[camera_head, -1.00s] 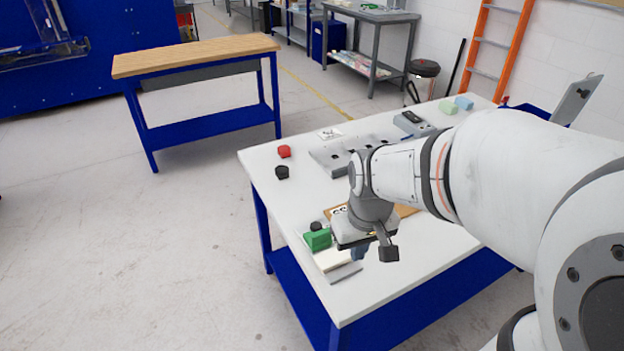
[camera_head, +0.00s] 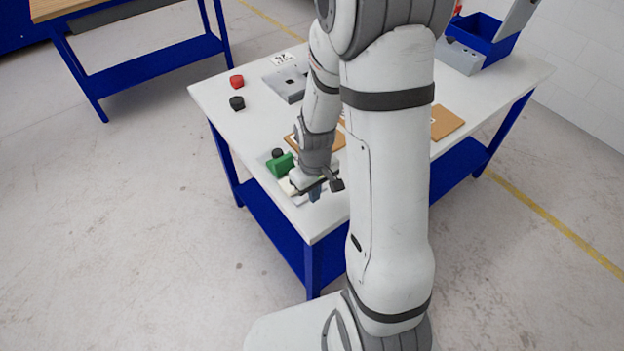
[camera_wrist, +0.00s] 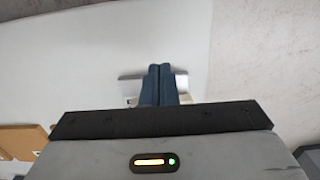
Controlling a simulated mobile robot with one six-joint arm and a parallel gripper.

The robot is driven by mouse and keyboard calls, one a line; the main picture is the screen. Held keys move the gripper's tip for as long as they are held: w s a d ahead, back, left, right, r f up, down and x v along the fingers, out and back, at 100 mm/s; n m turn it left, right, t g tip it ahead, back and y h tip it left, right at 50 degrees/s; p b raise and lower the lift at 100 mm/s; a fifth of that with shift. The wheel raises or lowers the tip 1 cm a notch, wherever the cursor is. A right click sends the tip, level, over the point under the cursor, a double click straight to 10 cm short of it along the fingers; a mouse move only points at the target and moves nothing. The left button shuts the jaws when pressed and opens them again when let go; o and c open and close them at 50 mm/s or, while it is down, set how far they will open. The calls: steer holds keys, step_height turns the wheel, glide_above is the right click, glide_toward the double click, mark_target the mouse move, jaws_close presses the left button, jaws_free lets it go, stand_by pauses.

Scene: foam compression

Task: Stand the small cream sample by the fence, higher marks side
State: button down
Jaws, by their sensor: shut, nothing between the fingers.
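My gripper (camera_head: 315,192) is low over the front left corner of the white table, fingers pointing down. In the wrist view its two blue fingers (camera_wrist: 158,86) are together with nothing between them. A thin grey metal piece (camera_wrist: 130,88) shows behind the fingertips on both sides; I cannot tell if they touch it. In the head view a pale cream piece (camera_head: 287,187) lies beside the gripper, partly covered by it, next to a green block (camera_head: 279,166). I cannot tell whether it is the small cream sample. No fence or marks can be made out clearly.
A black knob (camera_head: 277,153) stands behind the green block. A red knob (camera_head: 237,82), another black knob (camera_head: 237,103) and a grey tray (camera_head: 285,86) sit farther back. A tan board (camera_head: 447,122) lies right; a blue bin (camera_head: 490,38) stands behind it. My arm hides the table's middle.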

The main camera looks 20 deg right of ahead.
mark_target(283, 184)
steer(key=w, duration=0.2)
steer(key=f+p, duration=0.1)
steer(key=shift+w+a, duration=0.4)
steer(key=shift+w+a+f, duration=0.1)
steer(key=shift+w+a, duration=0.1)
steer(key=shift+w, duration=0.3)
steer(key=shift+w+a, duration=0.2)
steer(key=shift+w, duration=0.35)
steer(key=shift+w+a, duration=0.15)
steer(key=shift+w, duration=0.35)
steer(key=shift+s, duration=0.1)
